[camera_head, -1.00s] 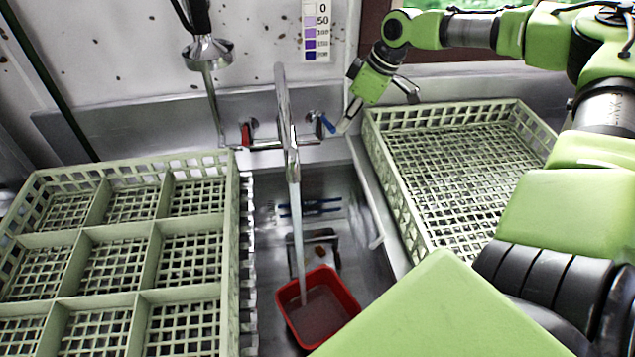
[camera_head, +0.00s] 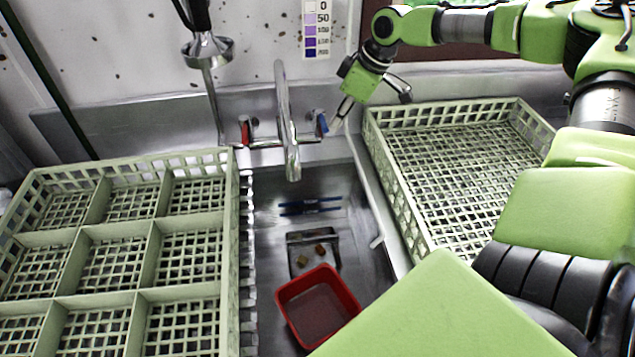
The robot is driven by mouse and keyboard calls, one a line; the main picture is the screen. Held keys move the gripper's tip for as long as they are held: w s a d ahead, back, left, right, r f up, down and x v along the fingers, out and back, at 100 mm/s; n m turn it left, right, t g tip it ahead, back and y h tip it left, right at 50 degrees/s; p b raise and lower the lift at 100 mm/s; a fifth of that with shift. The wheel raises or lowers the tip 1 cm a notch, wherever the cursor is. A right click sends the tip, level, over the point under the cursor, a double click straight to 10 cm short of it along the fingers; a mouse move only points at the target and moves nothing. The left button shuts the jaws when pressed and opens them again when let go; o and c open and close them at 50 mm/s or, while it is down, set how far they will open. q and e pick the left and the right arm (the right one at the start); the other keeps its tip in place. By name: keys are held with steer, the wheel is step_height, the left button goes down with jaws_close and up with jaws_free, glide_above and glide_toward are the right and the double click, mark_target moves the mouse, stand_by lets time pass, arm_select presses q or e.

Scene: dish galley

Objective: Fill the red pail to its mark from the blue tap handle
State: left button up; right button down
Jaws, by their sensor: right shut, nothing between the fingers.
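The red pail (camera_head: 347,297) stands in the sink below and a little right of the spout (camera_head: 292,165). It holds greyish water; I cannot make out a mark inside it. No stream falls from the spout. The blue tap handle (camera_head: 322,123) is on the right side of the tap, the red handle (camera_head: 245,132) on the left. My right gripper (camera_head: 338,122) is shut and empty, its fingertips close beside the blue handle on its right; I cannot tell whether they touch. My left gripper is not in view.
A divided green rack (camera_head: 143,228) stands left of the sink, an undivided green rack (camera_head: 385,165) right of it. A spray head (camera_head: 207,50) hangs at the upper left. Small brown bits (camera_head: 320,249) lie in the sink behind the pail.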

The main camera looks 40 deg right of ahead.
step_height(320, 180, up, 8)
steer(key=d+p, duration=0.1)
steer(key=p, duration=0.5)
steer(key=shift+s+d, duration=0.25)
steer(key=shift+s, duration=0.15)
steer(key=shift+f, duration=0.1)
steer(key=shift+f, duration=0.1)
